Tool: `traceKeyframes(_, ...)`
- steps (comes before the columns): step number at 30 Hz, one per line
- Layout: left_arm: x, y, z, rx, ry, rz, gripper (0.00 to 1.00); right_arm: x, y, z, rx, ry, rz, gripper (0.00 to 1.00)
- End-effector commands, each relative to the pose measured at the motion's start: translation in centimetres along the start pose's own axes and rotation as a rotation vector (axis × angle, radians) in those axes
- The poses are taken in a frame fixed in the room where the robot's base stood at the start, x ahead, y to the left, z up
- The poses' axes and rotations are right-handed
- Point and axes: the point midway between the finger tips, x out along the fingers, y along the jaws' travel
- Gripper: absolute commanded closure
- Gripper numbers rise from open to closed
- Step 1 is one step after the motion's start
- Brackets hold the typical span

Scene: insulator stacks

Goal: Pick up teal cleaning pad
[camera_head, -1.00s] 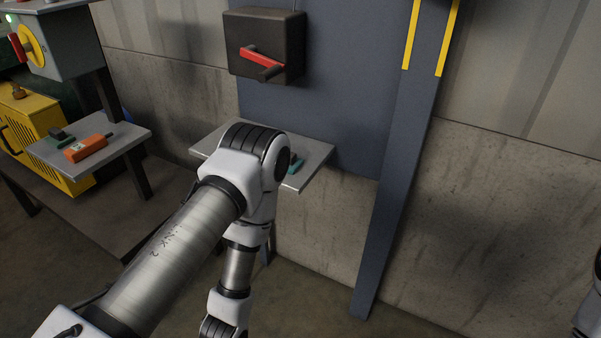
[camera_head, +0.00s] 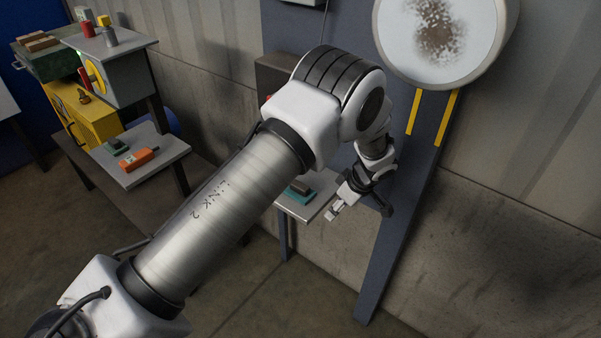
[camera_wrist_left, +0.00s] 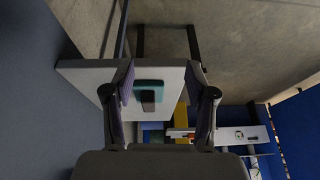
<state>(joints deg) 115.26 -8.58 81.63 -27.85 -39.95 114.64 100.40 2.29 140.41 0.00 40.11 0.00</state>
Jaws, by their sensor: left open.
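The teal cleaning pad (camera_head: 302,197) has a dark block on top and lies on a small grey wall shelf (camera_head: 305,212); my left arm covers part of the shelf. In the left wrist view the pad (camera_wrist_left: 149,84) shows between the two fingers, still some way off. My left gripper (camera_head: 345,207) is open and empty, just right of the shelf's edge in the head view. It also shows in the left wrist view (camera_wrist_left: 160,78), fingers spread on either side of the pad. My right gripper is not in view.
A blue post (camera_head: 400,220) with yellow stripes stands right of the shelf. A second grey shelf (camera_head: 165,160) at left holds an orange device (camera_head: 138,159) and a dark green block (camera_head: 116,146). A large round white-faced object (camera_head: 440,35) is at the top.

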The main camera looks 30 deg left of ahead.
Motion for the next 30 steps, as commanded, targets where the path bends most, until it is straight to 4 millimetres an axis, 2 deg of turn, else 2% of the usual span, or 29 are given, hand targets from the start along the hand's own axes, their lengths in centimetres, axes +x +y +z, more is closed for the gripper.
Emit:
traceKeyframes(1, -2.3, 0.9, -0.8, -0.013, 0.013, 0.019, 0.44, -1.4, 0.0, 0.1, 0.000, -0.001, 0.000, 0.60)
traceKeyframes(3, -3.0, 1.5, -1.3, -0.026, 0.023, 0.030, 0.44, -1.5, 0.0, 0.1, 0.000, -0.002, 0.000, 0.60)
traceKeyframes(5, -2.7, 1.6, -2.0, -0.029, 0.024, 0.031, 0.44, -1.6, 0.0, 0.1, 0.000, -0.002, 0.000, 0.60)
traceKeyframes(8, -2.0, 1.5, -3.9, -0.030, 0.022, 0.030, 0.44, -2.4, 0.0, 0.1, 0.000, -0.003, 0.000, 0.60)
traceKeyframes(15, 0.2, 1.4, -9.8, -0.031, 0.021, 0.030, 0.44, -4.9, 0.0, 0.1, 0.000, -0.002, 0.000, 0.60)
traceKeyframes(18, 1.1, 1.4, -11.5, -0.029, 0.021, 0.031, 0.44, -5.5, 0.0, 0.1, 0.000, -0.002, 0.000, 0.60)
traceKeyframes(23, 2.3, 1.4, -12.2, -0.026, 0.022, 0.030, 0.44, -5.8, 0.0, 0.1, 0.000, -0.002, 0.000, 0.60)
traceKeyframes(30, 6.3, 1.5, -12.3, -0.026, 0.022, 0.030, 0.44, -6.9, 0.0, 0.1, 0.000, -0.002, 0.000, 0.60)
